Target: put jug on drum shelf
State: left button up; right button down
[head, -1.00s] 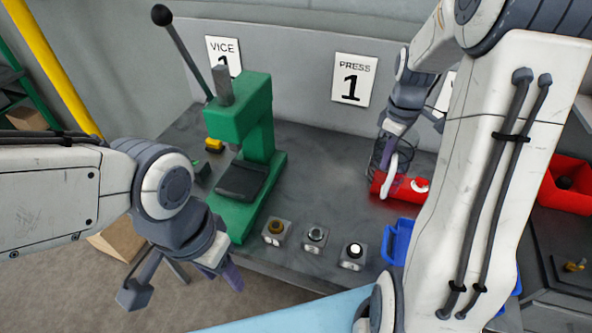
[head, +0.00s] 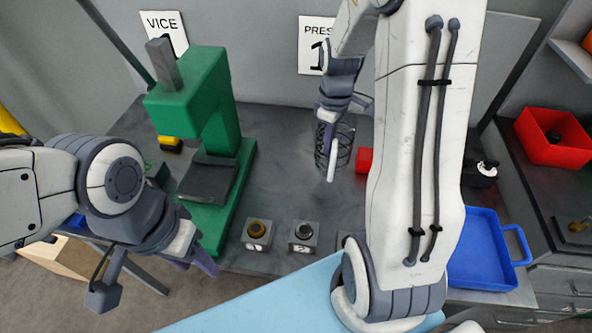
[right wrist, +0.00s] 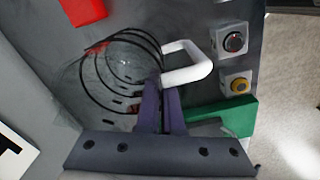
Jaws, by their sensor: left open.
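The jug (head: 345,150) is clear with dark rings and a white handle. It is over the grey bench in the head view, and the right wrist view also shows it (right wrist: 128,62). My right gripper (right wrist: 163,90) has its purple fingers close together on the jug's white handle (right wrist: 205,62). Whether the jug touches the bench is unclear. My left gripper (head: 205,262) is open and empty, low at the left by the bench's front edge; one finger is mostly hidden. I cannot identify the drum shelf for sure; part of a pale shelf (head: 572,62) shows at the upper right.
A green press (head: 215,115) stands left of the jug. Button blocks 1 (head: 257,235) and 2 (head: 304,237) sit at the front edge. A red object (head: 365,160) is right of the jug. A blue tray (head: 480,250) and a red bin (head: 553,138) are further right.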

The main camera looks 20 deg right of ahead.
jog(key=a+f+p, duration=0.3)
jog(key=a+f, duration=0.4)
jog(key=f, duration=0.1)
jog(key=shift+w+a+f, duration=0.15)
jog(key=shift+w+f, duration=0.05)
jog(key=shift+w, duration=0.15)
jog(key=shift+f, duration=0.15)
jog(key=c, duration=1.1)
grip_release()
